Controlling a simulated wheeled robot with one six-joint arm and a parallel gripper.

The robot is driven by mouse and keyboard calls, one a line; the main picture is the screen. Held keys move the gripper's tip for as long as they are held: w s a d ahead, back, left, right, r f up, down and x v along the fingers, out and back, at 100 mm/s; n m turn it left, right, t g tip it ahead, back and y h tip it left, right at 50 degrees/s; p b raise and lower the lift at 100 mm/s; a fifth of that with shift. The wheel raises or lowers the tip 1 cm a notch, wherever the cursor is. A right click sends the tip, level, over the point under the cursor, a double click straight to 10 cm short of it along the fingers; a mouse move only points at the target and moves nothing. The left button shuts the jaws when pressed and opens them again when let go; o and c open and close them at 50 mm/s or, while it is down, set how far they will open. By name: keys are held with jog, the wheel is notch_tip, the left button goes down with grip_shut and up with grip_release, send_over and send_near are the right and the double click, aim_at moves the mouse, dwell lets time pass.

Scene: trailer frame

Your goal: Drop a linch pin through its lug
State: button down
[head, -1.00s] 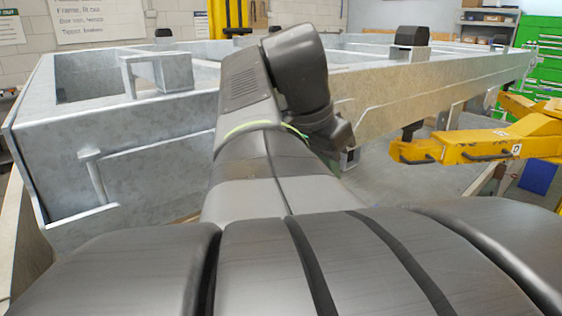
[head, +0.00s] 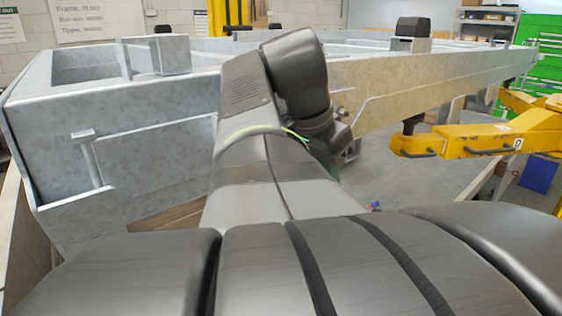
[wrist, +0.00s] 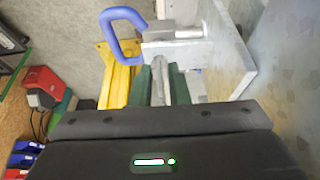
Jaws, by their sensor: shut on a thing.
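In the wrist view my gripper (wrist: 160,72) has two dark green fingers, shut on a narrow silver piece between them. This seems to be part of the linch pin (wrist: 158,84). A blue loop (wrist: 120,42), apparently the pin's ring, stands just beyond the fingertips, beside a pale metal block and short rod. A grey metal plate edge, possibly the lug (wrist: 178,50), lies just past the fingertips, beside the trailer frame's plates. I cannot tell whether the pin touches it or is in its hole. In the head view my arm hides the gripper and pin.
The galvanised trailer frame (head: 150,140) fills the left and runs back right. A yellow lifting arm (head: 470,140) stands at the right. A green cabinet (head: 545,60) is behind. Grey floor (head: 400,175) shows between the frame and yellow arm. Red and blue items (wrist: 45,88) sit at left.

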jog(key=shift+f, duration=0.2)
jog(key=c, duration=1.3)
grip_release()
jog(key=shift+f, duration=0.1)
